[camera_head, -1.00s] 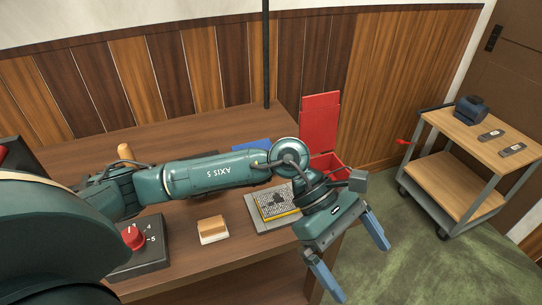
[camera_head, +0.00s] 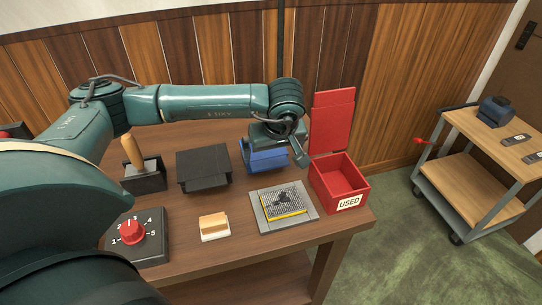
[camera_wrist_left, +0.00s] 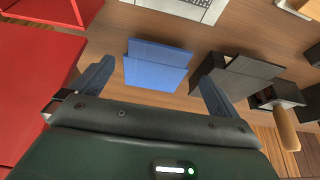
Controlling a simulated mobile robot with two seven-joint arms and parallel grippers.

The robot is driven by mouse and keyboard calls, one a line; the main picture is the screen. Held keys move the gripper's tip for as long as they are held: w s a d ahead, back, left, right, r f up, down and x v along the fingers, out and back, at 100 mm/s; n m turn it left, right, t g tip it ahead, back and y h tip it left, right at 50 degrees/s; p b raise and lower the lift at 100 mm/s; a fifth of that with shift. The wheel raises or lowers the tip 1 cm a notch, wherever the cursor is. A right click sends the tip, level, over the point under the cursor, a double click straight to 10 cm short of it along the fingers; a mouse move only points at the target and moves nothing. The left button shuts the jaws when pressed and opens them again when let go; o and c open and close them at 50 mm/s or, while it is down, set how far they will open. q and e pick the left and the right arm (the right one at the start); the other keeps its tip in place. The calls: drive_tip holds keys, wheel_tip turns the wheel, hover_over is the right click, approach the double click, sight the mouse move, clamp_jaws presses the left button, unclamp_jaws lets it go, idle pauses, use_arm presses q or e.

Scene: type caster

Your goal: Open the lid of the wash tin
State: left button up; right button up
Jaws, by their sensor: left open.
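A blue tin (camera_head: 266,163) stands at the back of the table, partly hidden in the head view by my left gripper (camera_head: 278,142). No label shows on it, so I cannot confirm that it is the wash tin. In the left wrist view the blue tin (camera_wrist_left: 155,65) lies ahead, between the two blue fingers. My left gripper (camera_wrist_left: 157,75) is open and empty, above the tin; contact does not show. The tin's top looks covered, but the lid's edge is hard to make out. My right gripper is not in view.
A black tin (camera_head: 203,168) stands left of the blue one. An open red box marked USED (camera_head: 340,190) is at right, its tall red panel (camera_head: 332,122) behind. A grey tray (camera_head: 267,218), a wood-topped block (camera_head: 214,226), a red-knob dial box (camera_head: 150,247) and a wooden handle (camera_head: 132,151) share the table.

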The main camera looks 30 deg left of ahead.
sight(270, 162)
use_arm(q)
drive_tip(key=x, duration=0.5)
drive_tip(key=shift+d, duration=0.1)
drive_tip(key=c, duration=1.1)
drive_tip(key=shift+r, duration=0.1)
drive_tip(key=shift+w, duration=0.1)
